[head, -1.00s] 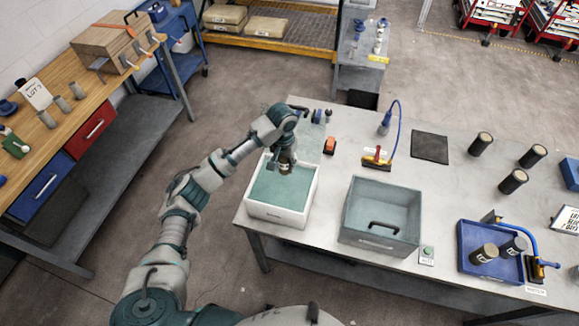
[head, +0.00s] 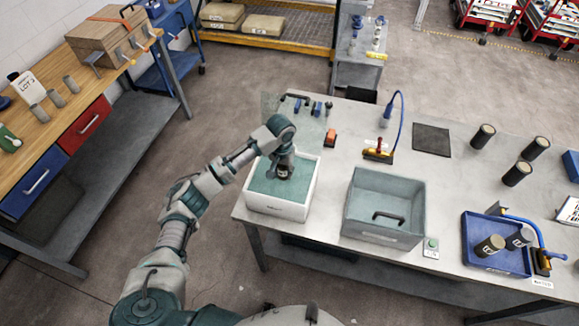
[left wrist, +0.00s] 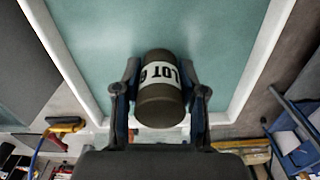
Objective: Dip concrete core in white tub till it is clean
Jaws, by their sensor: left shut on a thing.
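The white tub (head: 268,207), filled with teal liquid, stands at the left end of the grey table. In the left wrist view the gripper (left wrist: 160,90) is shut on a dark grey-brown concrete core (left wrist: 160,108) with a white "LOT 6" label. The tub's white rim (left wrist: 78,75) and teal liquid lie behind the core there. In the head view the core is mostly hidden by the gripper, and I cannot tell how deep it sits. My right gripper is not in view.
A grey open bin (head: 384,232) stands right of the tub. A blue tray (head: 480,222) holds dark cores, and several more stand at the table's right. A red-and-yellow tool (head: 378,153) and an orange block (head: 331,136) lie behind. A wooden bench (head: 60,90) is at left.

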